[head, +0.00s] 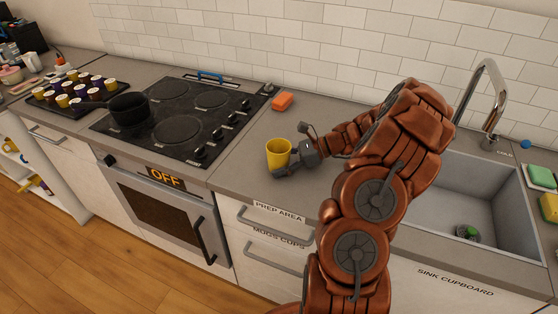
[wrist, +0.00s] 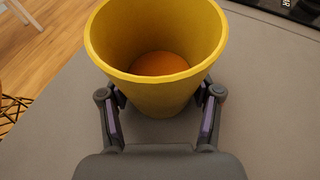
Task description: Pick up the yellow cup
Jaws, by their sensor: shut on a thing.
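The yellow cup (head: 278,154) stands upright on the grey counter between the stove and the sink. It also fills the top middle of the wrist view (wrist: 160,90), where I see its open rim and an orange-brown bottom inside. My gripper (head: 291,158) is low at the counter, at the cup's right side. In the wrist view its two fingers (wrist: 161,112) are on either side of the cup, shut on it. The fingertips are hidden behind the cup. I cannot tell whether the cup's base is lifted off the counter.
An orange sponge-like block (head: 282,102) lies behind the cup. The black stove (head: 180,115) with a dark pot (head: 129,109) is to the left. The sink (head: 470,195) and its tap (head: 485,85) are to the right. The counter's front edge is close to the cup.

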